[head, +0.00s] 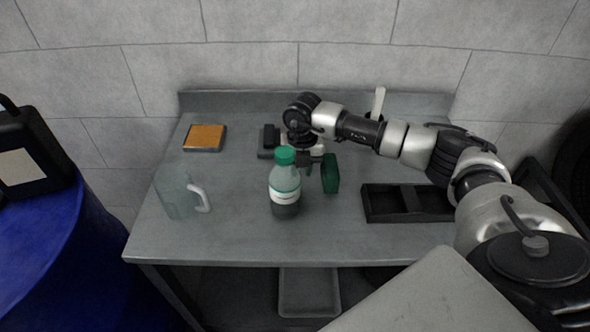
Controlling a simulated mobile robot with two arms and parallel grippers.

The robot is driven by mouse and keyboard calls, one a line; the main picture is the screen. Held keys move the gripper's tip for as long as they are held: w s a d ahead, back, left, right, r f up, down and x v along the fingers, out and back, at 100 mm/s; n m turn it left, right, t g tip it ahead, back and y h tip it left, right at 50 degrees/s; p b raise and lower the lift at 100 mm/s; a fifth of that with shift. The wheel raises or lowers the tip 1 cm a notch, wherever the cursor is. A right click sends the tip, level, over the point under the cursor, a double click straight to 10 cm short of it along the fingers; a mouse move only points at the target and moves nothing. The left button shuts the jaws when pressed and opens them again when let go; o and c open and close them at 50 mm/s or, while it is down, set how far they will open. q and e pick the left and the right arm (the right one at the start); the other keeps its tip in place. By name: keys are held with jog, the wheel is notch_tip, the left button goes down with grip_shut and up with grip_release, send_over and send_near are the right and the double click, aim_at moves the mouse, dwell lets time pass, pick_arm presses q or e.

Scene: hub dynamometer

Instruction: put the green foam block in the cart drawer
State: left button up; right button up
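The green foam block (331,174) is upright over the middle of the grey table, just right of a bottle. My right gripper (316,163) comes in from the right and points down at the block's upper left side. Its fingers are partly hidden behind the bottle, so I cannot tell whether they are shut on the block. I also cannot tell whether the block touches the table. No cart drawer can be clearly made out. My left gripper is not in view.
A green-capped bottle (285,188) stands close in front of my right gripper. A black divided tray (405,217) is on the right. A blue drum (60,250) stands left.

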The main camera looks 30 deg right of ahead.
jog(key=shift+w, duration=0.15)
grip_shut()
jog(key=shift+c, duration=0.9)
grip_release()
jog(key=o, duration=1)
jog(key=shift+o, duration=0.2)
